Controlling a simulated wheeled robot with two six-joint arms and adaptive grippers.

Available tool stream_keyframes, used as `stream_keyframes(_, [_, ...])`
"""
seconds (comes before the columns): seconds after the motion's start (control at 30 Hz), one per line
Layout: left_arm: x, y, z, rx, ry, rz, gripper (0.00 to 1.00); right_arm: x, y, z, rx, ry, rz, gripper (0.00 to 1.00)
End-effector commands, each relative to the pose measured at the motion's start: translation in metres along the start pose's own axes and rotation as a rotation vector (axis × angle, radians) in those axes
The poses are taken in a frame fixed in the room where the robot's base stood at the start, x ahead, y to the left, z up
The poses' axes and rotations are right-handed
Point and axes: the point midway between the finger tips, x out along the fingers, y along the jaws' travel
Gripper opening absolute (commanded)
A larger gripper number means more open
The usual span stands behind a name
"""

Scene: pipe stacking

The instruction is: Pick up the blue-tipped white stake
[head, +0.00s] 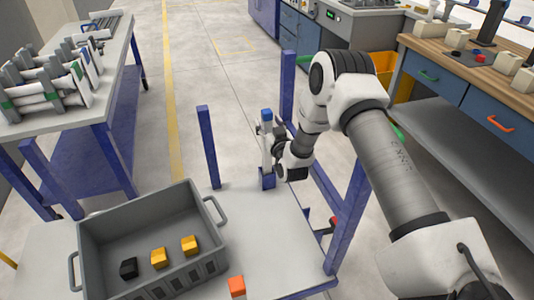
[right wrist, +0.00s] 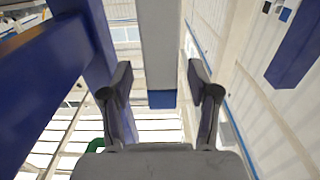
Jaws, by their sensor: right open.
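The blue-tipped white stake (head: 267,140) stands upright in a blue socket (head: 267,179) on the light platform, its blue tip at the top. My right gripper (head: 278,155) is beside the stake's middle, coming from the right. In the right wrist view the stake's pale shaft (right wrist: 165,40) and blue end (right wrist: 161,99) appear between the two spread fingers of the open gripper (right wrist: 160,82). I cannot tell whether either finger touches it. My left gripper is not in view.
A grey crate (head: 150,209) with black and yellow blocks and an orange block (head: 237,286) lie in front. Blue posts (head: 208,147) rise around the platform. A left table (head: 65,121) holds several white stakes. A wooden-topped workbench (head: 480,70) stands right.

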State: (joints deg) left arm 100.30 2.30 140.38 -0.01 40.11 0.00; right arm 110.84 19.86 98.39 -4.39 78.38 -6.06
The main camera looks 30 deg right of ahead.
Motion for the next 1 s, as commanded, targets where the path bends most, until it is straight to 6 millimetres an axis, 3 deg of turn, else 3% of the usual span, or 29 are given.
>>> stream_keyframes(0.1, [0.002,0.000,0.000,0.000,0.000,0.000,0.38,0.014,-0.001,0.001,-0.001,0.000,-0.001,0.60])
stream_keyframes(0.3, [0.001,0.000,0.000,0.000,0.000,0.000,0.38,0.015,-0.001,0.002,0.000,-0.003,-0.002,0.60])
stream_keyframes(0.33, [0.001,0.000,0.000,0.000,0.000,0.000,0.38,0.015,-0.001,0.002,0.000,-0.003,-0.002,0.53])
stream_keyframes(0.4, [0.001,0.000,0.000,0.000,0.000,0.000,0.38,0.015,-0.001,0.002,0.000,-0.003,-0.002,0.29])
stream_keyframes(0.5, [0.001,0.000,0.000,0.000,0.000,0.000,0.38,0.015,-0.001,0.002,0.000,-0.003,-0.002,0.00])
stream_keyframes(0.83, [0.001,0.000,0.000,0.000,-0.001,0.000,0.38,0.015,-0.001,-0.001,0.000,-0.001,-0.001,0.00])
stream_keyframes(1.0, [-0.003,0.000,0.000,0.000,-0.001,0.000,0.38,0.015,-0.001,-0.028,0.002,0.002,-0.001,0.00])
